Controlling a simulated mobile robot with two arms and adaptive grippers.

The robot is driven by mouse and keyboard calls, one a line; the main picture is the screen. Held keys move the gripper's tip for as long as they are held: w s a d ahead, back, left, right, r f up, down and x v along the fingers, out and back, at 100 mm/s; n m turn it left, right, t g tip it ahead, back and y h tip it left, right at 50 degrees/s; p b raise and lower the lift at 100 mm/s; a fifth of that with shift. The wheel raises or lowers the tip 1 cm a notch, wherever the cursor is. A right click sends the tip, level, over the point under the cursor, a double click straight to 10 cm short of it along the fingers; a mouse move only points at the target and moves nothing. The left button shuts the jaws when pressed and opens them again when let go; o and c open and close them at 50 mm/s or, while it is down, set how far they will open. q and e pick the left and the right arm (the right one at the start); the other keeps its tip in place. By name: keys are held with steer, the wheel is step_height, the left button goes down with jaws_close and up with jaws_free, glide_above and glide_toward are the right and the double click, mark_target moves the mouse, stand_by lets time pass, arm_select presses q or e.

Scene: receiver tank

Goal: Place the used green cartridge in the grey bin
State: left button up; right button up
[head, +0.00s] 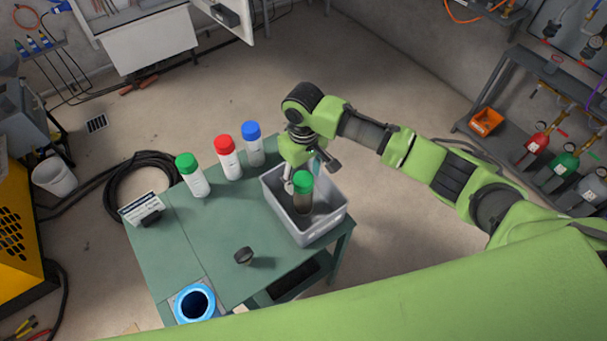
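The used green cartridge (301,201), with a green cap and a dark, dirty body, stands about upright inside the grey bin (323,229). The bin sits at the right edge of the green table. My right gripper (309,174) is over the bin's back part, right at the cartridge's cap. Its two fingers are spread, one at the cap's left and one up to its right, with a gap to the right finger. The cartridge's foot is hidden by the bin's front wall. My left gripper is out of view.
Clean cartridges with green (194,176), red (228,158) and blue (253,145) caps stand along the table's back. A small sign (142,208), a dark cap (244,256) and a blue-rimmed opening (195,303) are also on the table (205,235).

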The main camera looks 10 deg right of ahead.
step_height(320, 180, up, 12)
steer(key=b, duration=0.2)
steer(key=shift+r, duration=0.15)
stand_by(0.4)
stand_by(0.4)
